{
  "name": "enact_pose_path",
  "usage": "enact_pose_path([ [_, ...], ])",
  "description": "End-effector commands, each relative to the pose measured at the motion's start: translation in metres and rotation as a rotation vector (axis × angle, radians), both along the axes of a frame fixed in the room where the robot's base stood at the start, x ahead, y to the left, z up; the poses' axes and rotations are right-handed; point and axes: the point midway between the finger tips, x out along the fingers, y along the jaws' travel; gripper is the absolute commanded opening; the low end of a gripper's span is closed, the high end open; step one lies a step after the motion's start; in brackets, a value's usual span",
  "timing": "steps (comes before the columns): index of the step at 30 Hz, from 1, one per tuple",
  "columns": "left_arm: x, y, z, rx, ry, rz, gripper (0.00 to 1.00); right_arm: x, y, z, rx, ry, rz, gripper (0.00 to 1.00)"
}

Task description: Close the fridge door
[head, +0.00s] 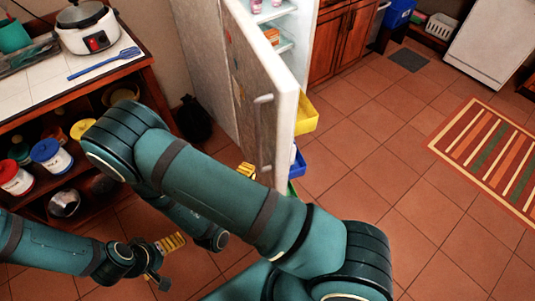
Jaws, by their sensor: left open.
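The fridge door (248,70) stands open in the head view, its grey outer face and vertical handle (263,130) towards me. The fridge (205,55) is behind it, with lit shelves (283,45) showing past the door's edge. My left gripper (170,262) is open and empty, low at the lower left and apart from the door. My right arm crosses the middle of the view. Yellow finger pads of my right gripper (247,171) show by the lower part of the door. The rest of that gripper is hidden behind my arm, so its opening and any contact are unclear.
A counter (30,110) with a rice cooker (88,28) and a blue spatula (103,63) is at the left, with jars below. A black bag (194,118) lies beside the fridge. The tiled floor (390,150) is clear up to a striped rug (490,150).

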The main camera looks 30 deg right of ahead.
Motion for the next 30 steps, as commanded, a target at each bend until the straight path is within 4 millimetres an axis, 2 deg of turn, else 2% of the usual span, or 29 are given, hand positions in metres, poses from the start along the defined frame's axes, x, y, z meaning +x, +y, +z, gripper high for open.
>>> enact_pose_path([
  [3, 0.001, 0.000, -0.005, 0.000, -0.002, 0.001, 1.00, 0.012, -0.022, -0.001, 0.001, 0.000, -0.006, 0.00],
  [8, 0.002, 0.000, -0.008, 0.000, -0.004, 0.001, 1.00, 0.028, -0.048, -0.001, 0.001, -0.002, -0.005, 0.00],
  [15, 0.003, 0.001, -0.014, 0.002, -0.006, 0.003, 1.00, 0.020, -0.076, -0.001, 0.003, -0.001, -0.001, 0.00],
  [21, 0.003, 0.001, -0.014, 0.002, -0.007, 0.003, 1.00, 0.018, -0.084, 0.000, 0.002, 0.000, 0.000, 0.00],
  [30, 0.003, 0.001, -0.014, 0.002, -0.007, 0.003, 1.00, 0.018, -0.084, 0.000, 0.003, -0.001, 0.001, 0.00],
])
